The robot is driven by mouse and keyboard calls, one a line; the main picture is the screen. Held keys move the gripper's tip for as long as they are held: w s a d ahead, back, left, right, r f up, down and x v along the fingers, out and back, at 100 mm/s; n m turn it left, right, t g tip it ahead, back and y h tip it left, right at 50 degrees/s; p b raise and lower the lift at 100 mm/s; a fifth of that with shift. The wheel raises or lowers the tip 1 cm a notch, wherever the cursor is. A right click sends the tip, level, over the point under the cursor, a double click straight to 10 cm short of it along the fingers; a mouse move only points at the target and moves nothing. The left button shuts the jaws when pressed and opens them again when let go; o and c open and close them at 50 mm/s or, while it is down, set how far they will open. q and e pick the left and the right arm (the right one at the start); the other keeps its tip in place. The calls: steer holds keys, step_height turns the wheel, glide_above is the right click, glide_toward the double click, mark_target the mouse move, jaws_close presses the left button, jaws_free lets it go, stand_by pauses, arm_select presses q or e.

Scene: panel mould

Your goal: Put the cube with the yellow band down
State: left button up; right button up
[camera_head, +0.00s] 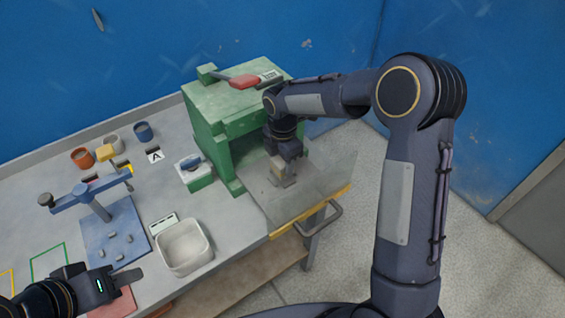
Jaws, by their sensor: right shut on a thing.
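My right gripper (287,168) points down in front of the green box's opening, low over the grey plate (315,190). It is shut on a small grey-beige block (279,166), probably the cube. The gripper partly covers the block, and I cannot make out a yellow band on it. I cannot tell whether the block touches the plate. My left gripper (128,278) is at the lower left over the table, away from the block. I cannot tell whether its fingers are open or shut.
The green box (235,115) carries a red-handled tool (243,81). A white bin (184,247) stands nearer, with a blue fixture (120,235) and small metal pieces left of it. Several cups stand at the back left. The plate is clear around the gripper.

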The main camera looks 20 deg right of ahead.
step_height(320, 180, down, 2)
steer(key=shift+f, duration=0.2)
steer(key=o, duration=1.1)
steer(key=shift+c, duration=0.2)
